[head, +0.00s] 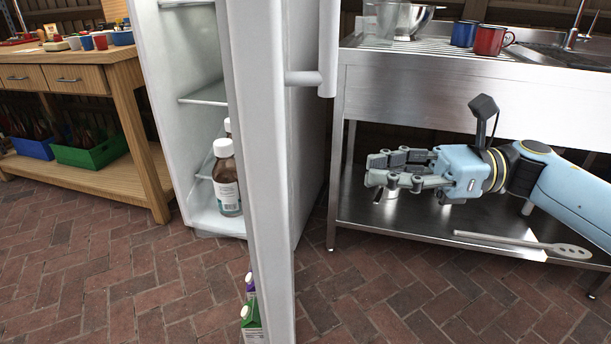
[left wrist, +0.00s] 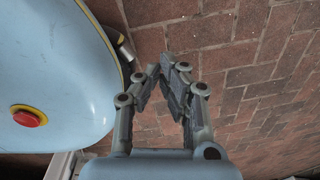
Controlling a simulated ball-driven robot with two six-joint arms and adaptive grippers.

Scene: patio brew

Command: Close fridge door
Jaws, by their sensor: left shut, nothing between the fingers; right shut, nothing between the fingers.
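The white fridge (head: 182,95) stands open in the middle of the head view, and its interior shelves show. Its door (head: 268,170) swings out toward me, seen nearly edge-on, with a vertical handle (head: 328,50) on its right face. My right gripper (head: 378,170) is shut and empty, to the right of the door and apart from it, in front of the steel sink unit. My left gripper (left wrist: 168,75) shows only in the left wrist view, shut and empty above the brick floor, beside my blue base. The fridge door is not in that view.
A brown bottle (head: 226,180) stands low in the fridge. Cartons (head: 251,318) sit at the door's lower inner side. The steel sink unit (head: 440,90) is on the right, with a slotted spoon (head: 525,243) on its lower shelf. A wooden table (head: 125,85) is left. Brick floor in front is clear.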

